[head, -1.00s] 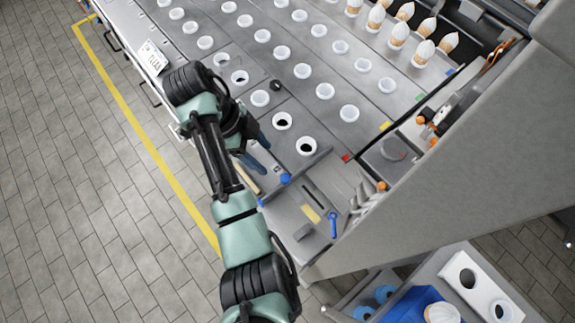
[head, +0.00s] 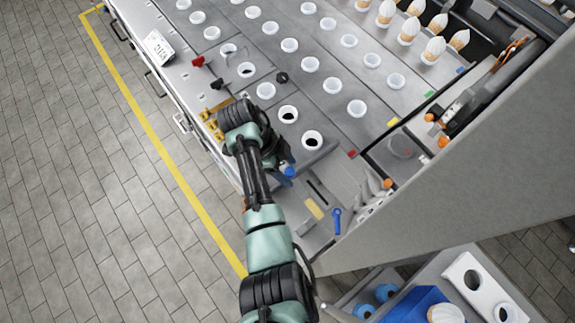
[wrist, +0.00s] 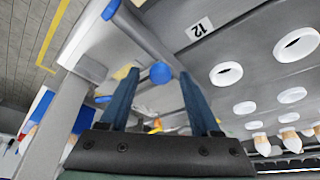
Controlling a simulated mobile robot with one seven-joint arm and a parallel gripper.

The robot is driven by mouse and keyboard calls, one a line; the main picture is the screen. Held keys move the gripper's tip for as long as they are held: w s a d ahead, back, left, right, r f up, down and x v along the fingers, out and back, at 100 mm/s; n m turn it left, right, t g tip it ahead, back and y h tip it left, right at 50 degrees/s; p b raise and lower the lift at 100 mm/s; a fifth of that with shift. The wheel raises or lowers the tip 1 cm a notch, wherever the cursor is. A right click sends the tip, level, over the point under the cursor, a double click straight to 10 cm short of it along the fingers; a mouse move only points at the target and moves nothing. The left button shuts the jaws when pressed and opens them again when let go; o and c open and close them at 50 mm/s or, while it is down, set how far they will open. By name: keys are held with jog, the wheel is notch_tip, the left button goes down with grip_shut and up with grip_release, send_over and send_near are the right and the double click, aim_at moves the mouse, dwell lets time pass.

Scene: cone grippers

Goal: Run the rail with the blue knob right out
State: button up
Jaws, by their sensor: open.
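The blue knob (head: 290,171) sits on the deck near its front edge, at the near end of the cups, in the head view. In the wrist view a round blue knob (wrist: 160,73) shows in the gap between my fingertips. A grey rail (wrist: 146,36) runs from near it to a blue end at the upper left. My gripper (wrist: 159,76) is open, with a blue finger on each side of the knob. Whether a finger touches it I cannot tell. In the head view my gripper (head: 282,166) is at the knob, partly hidden by my arm.
White cups (head: 312,140) stand in rows behind the knob. A blue lever (head: 336,220) and a yellow label (head: 314,208) lie to its right. A red knob (head: 198,61) and yellow parts (head: 211,122) line the front edge to the left. A grey panel (head: 470,180) slopes up at right.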

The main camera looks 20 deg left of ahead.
grip_shut()
dwell(1.4)
